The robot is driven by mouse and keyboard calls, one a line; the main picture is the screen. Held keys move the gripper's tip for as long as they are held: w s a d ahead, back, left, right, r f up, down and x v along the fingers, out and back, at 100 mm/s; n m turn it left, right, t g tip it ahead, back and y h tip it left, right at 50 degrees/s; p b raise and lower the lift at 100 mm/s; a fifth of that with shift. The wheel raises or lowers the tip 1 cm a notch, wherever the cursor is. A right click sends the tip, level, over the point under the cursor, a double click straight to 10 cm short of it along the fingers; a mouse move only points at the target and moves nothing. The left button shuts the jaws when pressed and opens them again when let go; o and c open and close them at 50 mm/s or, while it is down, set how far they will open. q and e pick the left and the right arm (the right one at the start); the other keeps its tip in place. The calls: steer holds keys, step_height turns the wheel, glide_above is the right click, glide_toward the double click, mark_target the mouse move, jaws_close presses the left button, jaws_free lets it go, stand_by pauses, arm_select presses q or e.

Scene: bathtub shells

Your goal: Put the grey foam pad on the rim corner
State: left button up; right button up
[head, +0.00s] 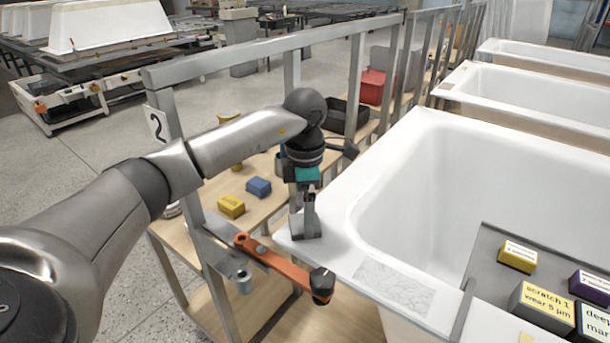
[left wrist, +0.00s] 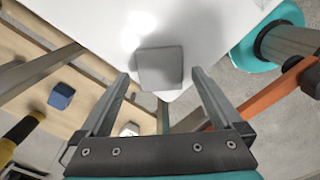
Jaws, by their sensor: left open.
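The grey foam pad (head: 306,226) lies on the white rim at the near left corner of the closest bathtub (head: 345,205). In the left wrist view the pad (left wrist: 160,68) sits just inside the corner tip of the rim (left wrist: 215,25), and its shadow falls beside it. My left gripper (head: 308,200) points down over the pad. In the left wrist view its two fingers (left wrist: 161,77) are spread, one on each side of the pad, with gaps between them and it. My right gripper is not in view.
An orange lever (head: 275,262) with a black knob is close to the rim corner. A metal rail fence (head: 275,45) runs along the left. A shelf there holds a yellow block (head: 231,206) and a blue block (head: 258,187). A grey tray (head: 490,242) with labelled blocks is at the right.

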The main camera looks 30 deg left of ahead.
arm_select(q)
step_height(320, 180, up, 10)
steer(key=p, duration=0.3)
steer(key=shift+r, duration=0.25)
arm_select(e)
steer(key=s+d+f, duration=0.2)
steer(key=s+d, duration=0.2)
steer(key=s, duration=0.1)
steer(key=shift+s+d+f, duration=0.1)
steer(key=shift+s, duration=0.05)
